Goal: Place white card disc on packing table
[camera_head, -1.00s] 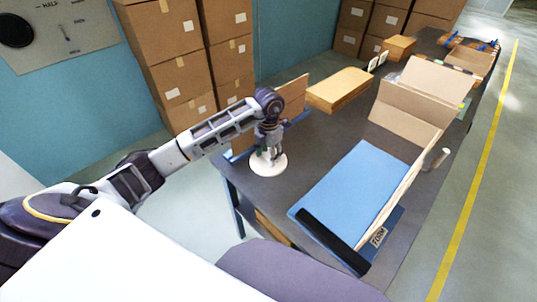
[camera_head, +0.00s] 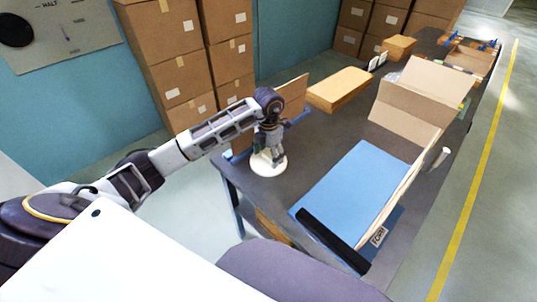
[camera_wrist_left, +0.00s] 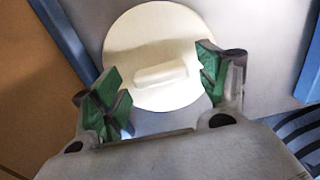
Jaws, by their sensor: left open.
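The white card disc (camera_head: 268,166) lies flat on the packing table (camera_head: 330,135), near its left front corner. In the left wrist view the disc (camera_wrist_left: 150,35) is round and cream-white, with a raised rounded bar (camera_wrist_left: 161,74) at its middle. My left gripper (camera_head: 273,157) points down just above the disc and hides part of it. In the left wrist view its green-padded fingers (camera_wrist_left: 160,88) are spread apart on either side of the bar, with gaps between. Whether the fingertips touch the disc I cannot tell. My right gripper is not in view.
A blue board (camera_head: 350,185) and an open cardboard box (camera_head: 410,105) lie to the right. A blue-edged rack with brown card (camera_head: 292,95) stands just behind my left gripper. A brown stack (camera_head: 340,88) is farther back. Table between rack and blue board is clear.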

